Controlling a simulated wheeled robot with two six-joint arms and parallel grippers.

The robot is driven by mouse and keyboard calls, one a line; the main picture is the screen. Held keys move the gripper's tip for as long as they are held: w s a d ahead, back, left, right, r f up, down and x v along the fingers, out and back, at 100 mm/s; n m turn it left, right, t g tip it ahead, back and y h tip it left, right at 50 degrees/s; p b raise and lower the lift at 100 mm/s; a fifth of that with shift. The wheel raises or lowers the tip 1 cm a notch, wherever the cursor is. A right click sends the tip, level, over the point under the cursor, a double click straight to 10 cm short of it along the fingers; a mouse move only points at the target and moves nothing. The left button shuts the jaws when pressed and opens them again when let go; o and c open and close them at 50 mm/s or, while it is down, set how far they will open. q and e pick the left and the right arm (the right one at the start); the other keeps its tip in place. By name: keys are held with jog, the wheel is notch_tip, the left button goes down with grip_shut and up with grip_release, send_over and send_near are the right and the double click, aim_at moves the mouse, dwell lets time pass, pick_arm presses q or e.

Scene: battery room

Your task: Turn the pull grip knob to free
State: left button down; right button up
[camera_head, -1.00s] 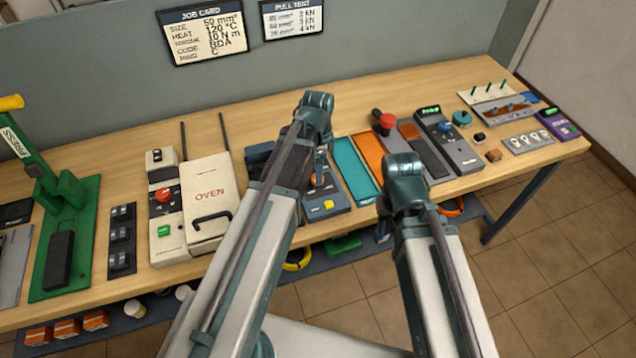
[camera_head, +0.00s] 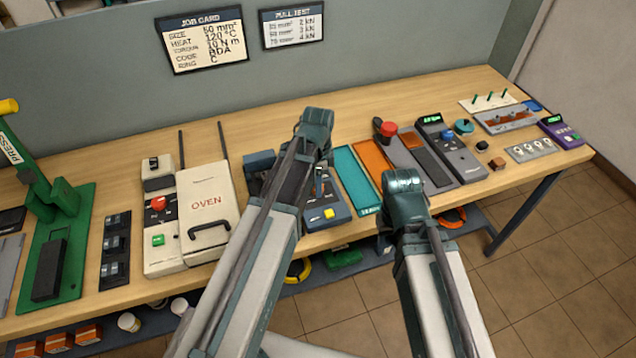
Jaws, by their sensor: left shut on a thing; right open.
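A blue-grey bench device with a yellow button (camera_head: 328,213) stands at the middle of the bench, partly behind my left arm. A dark block (camera_head: 258,160) shows just left of that arm and may be part of it. I cannot make out the pull grip knob; it may be behind my arm. My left arm rises from the bottom, and its bend stands in front of the device. My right arm's bend is in front of the bench's near edge, right of the device.
An oven (camera_head: 207,205) and a green press (camera_head: 60,225) stand left. Teal (camera_head: 356,178) and orange (camera_head: 374,160) trays lie right of the device, then a red knob (camera_head: 388,129) and a grey meter (camera_head: 450,150). A wall carries a job card (camera_head: 205,40).

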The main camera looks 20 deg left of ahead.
dwell(0.3)
pick_arm(q)
jog(key=n, duration=0.8)
jog(key=shift+n, duration=0.3)
jog(key=n, duration=0.4)
jog(key=shift+n, duration=0.3)
jog(key=shift+a+n, duration=0.1)
jog(key=shift+n, duration=2.2)
jog(key=shift+c, duration=1.9)
grip_release()
